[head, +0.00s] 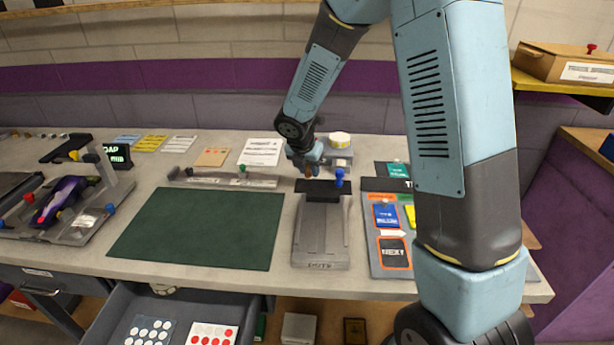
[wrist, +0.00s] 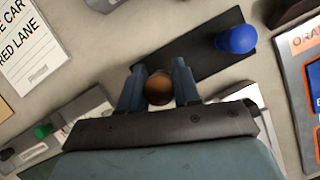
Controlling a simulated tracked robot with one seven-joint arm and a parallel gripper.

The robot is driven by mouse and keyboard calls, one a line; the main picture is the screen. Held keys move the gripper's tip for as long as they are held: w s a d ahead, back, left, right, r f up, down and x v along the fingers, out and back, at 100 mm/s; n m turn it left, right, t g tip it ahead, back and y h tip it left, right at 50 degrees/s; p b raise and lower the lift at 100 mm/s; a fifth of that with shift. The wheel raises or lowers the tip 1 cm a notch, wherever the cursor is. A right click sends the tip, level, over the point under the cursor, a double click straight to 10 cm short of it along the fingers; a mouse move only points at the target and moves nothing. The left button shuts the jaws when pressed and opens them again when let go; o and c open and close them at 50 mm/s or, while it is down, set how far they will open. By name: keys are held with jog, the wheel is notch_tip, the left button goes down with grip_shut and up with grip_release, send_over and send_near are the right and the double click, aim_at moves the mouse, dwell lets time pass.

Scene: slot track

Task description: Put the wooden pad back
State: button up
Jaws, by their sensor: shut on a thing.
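My gripper (head: 308,168) points down over the far end of the grey slot track (head: 320,240). In the wrist view my gripper (wrist: 158,88) is shut on a brown, wood-coloured round piece (wrist: 158,90), seen end-on between the fingers. The piece shows small in the head view (head: 308,172). A dark flat bar (head: 318,195) lies across the track's far end, with a blue knob (head: 340,177) at its right; the bar (wrist: 190,55) runs under the fingers in the wrist view. Whether the brown piece is fixed to the bar or apart from it, I cannot tell.
A dark green mat (head: 200,228) lies left of the track. A grey rail with a green knob (head: 242,170) lies behind the mat. A tan square (head: 212,156) and papers lie at the back. A drawer (head: 130,310) is open in front.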

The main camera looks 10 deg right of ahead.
jog(key=shift+s+f, duration=0.1)
jog(key=shift+f, duration=1.25)
jog(key=o, duration=1.1)
jog(key=shift+c, duration=0.2)
jog(key=v, duration=1.2)
